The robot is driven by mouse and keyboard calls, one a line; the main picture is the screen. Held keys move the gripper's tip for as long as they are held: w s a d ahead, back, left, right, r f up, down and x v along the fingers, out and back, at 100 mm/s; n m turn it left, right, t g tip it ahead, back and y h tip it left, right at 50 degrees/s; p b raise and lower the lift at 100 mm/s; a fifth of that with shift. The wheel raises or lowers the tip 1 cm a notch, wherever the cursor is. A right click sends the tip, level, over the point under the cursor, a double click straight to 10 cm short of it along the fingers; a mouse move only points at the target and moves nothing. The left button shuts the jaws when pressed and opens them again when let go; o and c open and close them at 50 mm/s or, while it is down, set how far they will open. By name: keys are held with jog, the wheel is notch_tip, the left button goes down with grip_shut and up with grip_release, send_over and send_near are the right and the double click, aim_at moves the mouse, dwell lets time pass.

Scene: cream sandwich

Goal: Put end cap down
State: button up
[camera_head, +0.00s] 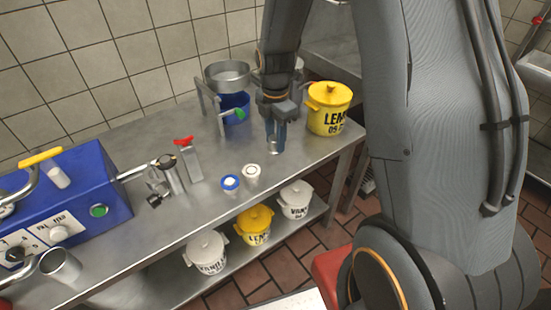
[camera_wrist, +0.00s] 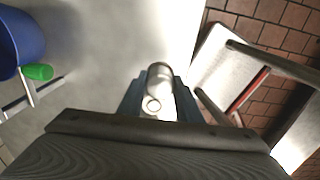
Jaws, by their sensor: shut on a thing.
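The end cap (camera_wrist: 159,82) is a short silver metal cylinder with a round opening at its near end. My gripper (camera_wrist: 160,95) is shut on it, with a dark blue-grey finger on either side. In the head view my gripper (camera_head: 277,136) points down over the right part of the steel table (camera_head: 215,150), left of the yellow lemon bucket. The lower end of the cap shows below the fingers. I cannot tell whether it touches the tabletop.
A blue-rimmed round piece (camera_head: 230,183) and a white one (camera_head: 252,171) lie near the front edge. A blue machine (camera_head: 75,200) stands left.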

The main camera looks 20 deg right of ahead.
jog(key=shift+f+p, duration=0.6)
jog(key=shift+f, duration=2.9)
jog(key=shift+f, duration=0.1)
jog(key=o, duration=1.1)
